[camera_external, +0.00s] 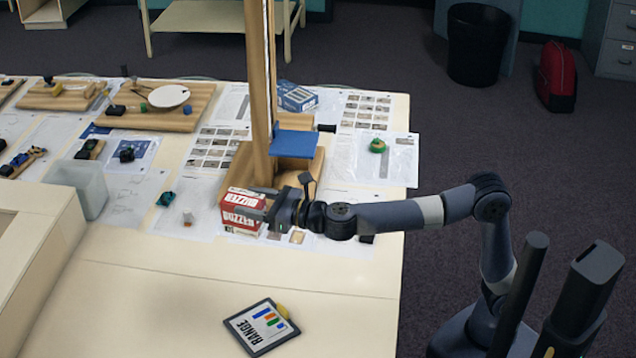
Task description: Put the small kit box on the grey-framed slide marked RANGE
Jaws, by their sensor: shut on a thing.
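A small red and white kit box (239,214) with lettering that looks like BUZZER is at the middle of the table, in front of the wooden stand. My gripper (268,212) reaches in from the right and is shut on the box at its right side. I cannot tell whether the box touches the table. The grey-framed slide marked RANGE (257,328) lies flat near the table's front, with coloured bars on its white face.
A tall wooden stand (259,90) with a blue platform (294,144) rises right behind the box. A blue-and-white box (297,98) stands farther back. A clear container (83,184) is at left. The table (170,290) around the slide is clear.

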